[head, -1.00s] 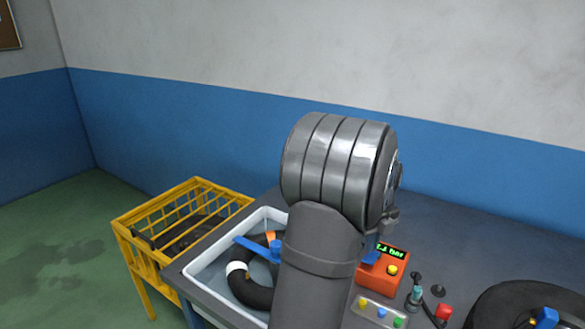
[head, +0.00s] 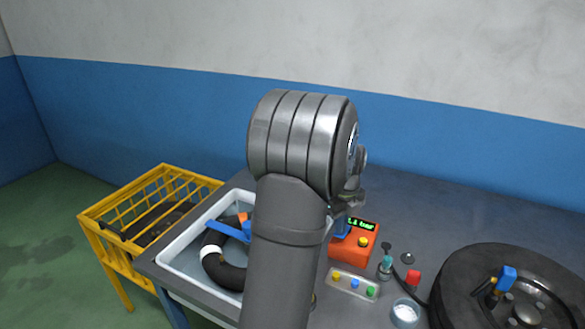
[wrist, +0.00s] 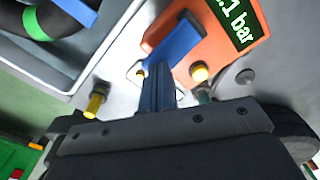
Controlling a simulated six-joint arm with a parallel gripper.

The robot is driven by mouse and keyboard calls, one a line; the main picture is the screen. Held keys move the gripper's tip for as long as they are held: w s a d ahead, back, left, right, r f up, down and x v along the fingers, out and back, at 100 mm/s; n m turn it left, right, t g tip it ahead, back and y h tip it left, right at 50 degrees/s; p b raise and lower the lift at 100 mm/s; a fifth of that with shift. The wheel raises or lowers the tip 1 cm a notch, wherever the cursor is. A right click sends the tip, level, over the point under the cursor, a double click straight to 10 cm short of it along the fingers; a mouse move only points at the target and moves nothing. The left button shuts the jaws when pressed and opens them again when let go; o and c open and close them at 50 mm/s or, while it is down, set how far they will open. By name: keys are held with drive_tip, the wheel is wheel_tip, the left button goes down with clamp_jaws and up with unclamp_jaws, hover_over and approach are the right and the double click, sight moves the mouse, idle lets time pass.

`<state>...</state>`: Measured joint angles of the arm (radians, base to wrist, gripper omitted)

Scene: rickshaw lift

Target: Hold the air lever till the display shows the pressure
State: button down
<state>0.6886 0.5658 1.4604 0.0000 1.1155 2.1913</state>
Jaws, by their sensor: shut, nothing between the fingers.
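The orange air box (head: 355,243) stands on the bench behind my forearm, with a lit green display (head: 361,224) and a yellow button. The display reads in bar; its digits are too small or cut off to read fully. In the wrist view the display (wrist: 235,22) ends in ".1 bar". The blue air lever (wrist: 177,43) lies across the box's side; only a bit of it (head: 340,227) shows in the head view. My gripper (wrist: 157,72) is shut and empty, its fingertips at the lever's lower end. I cannot tell whether they press it.
A white water tray (head: 172,250) holding a black inner tube (head: 222,272) sits left of my arm. A black tyre (head: 460,280), small coloured caps and a strip of buttons (head: 352,284) lie to the right.

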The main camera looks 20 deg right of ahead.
drive_tip(key=c, duration=2.2)
unclamp_jaws()
